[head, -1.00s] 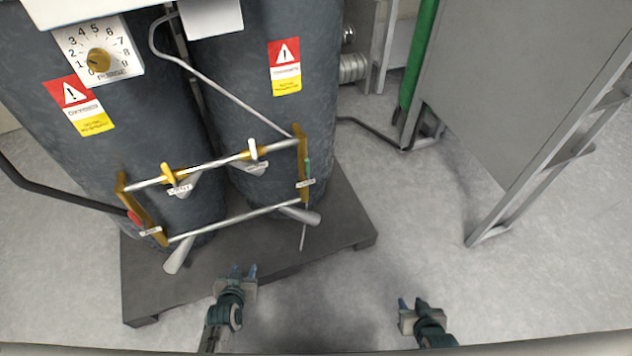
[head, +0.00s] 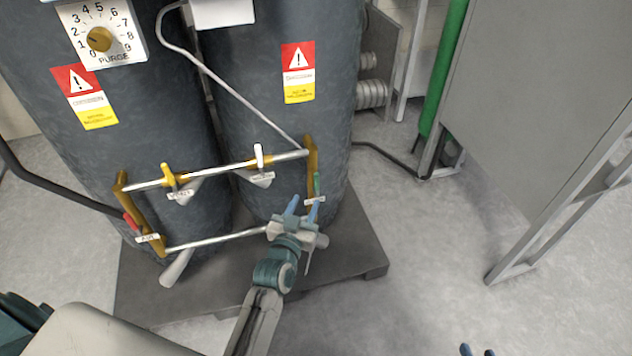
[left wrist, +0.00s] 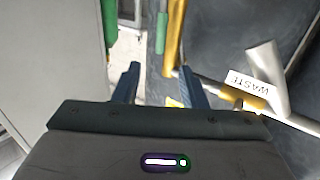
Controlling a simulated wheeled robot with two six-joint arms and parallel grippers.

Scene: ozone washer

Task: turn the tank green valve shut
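The green valve handle (head: 317,184) is on the brass pipe (head: 309,160) at the right end of the tank piping. It points roughly along that pipe, and a small white tag hangs below it. My left gripper (head: 303,208) is open just below the handle, with its blue fingers apart and nothing between them. In the left wrist view, the green handle (left wrist: 161,33) shows beyond the fingers (left wrist: 159,84), beside the brass pipe (left wrist: 174,35). Contact is not visible. My right gripper (head: 477,350) shows only two separated fingertips at the bottom edge.
A white valve (head: 260,157), a yellow valve (head: 169,176) and a red valve (head: 131,222) share the piping. The dark tanks (head: 160,100) stand on a dark pallet (head: 360,250). A grey cabinet (head: 545,110) stands right; the floor between is clear.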

